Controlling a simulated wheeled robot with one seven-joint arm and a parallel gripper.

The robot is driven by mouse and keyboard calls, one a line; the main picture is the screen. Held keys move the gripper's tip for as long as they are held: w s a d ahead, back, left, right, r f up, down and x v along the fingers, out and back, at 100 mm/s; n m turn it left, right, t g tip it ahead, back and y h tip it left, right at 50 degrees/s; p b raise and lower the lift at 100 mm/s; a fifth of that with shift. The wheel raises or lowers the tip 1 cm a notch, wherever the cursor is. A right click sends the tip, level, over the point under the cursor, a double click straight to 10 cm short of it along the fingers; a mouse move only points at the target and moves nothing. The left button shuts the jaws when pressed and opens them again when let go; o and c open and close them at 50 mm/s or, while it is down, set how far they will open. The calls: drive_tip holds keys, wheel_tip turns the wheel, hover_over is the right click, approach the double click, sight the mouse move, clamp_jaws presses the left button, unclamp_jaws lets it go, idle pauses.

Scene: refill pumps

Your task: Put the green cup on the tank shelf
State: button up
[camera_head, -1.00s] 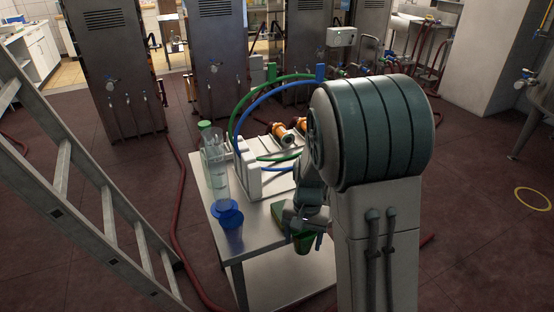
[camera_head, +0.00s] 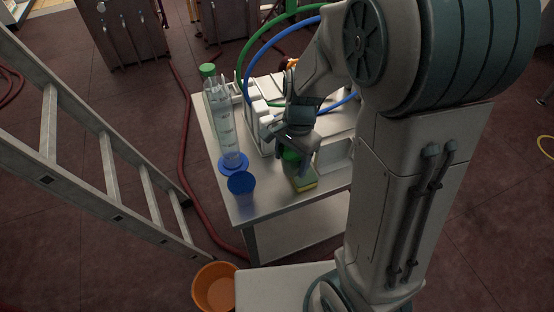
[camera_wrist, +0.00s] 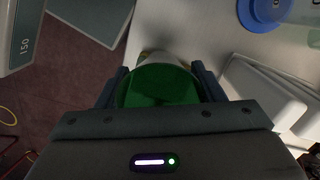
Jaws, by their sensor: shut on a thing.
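The green cup (camera_head: 291,154) is between the fingers of my gripper (camera_head: 291,150), above the steel table, mostly hidden by the gripper in the head view. In the wrist view the green cup (camera_wrist: 165,86) fills the space between the two dark fingers of my gripper (camera_wrist: 162,82), which are shut on it. A clear tall cylinder (camera_head: 222,120) stands on a round blue base (camera_head: 233,170) at the table's left side. I cannot tell which surface is the tank shelf.
A blue cup (camera_head: 241,187) stands at the table's front left corner. A green and yellow sponge (camera_head: 304,182) lies near the front edge. White units (camera_head: 262,112) and hoses are behind. A ladder (camera_head: 75,150) is left, an orange bucket (camera_head: 214,287) below.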

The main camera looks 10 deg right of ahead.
drive_tip(key=w+a+f, duration=0.2)
drive_tip(key=w+a, duration=0.1)
drive_tip(key=shift+a+f, duration=0.25)
drive_tip(key=shift+f, duration=2.15)
drive_tip(key=shift+f, duration=0.2)
drive_tip(key=o, duration=0.9)
drive_tip(key=shift+r, duration=0.1)
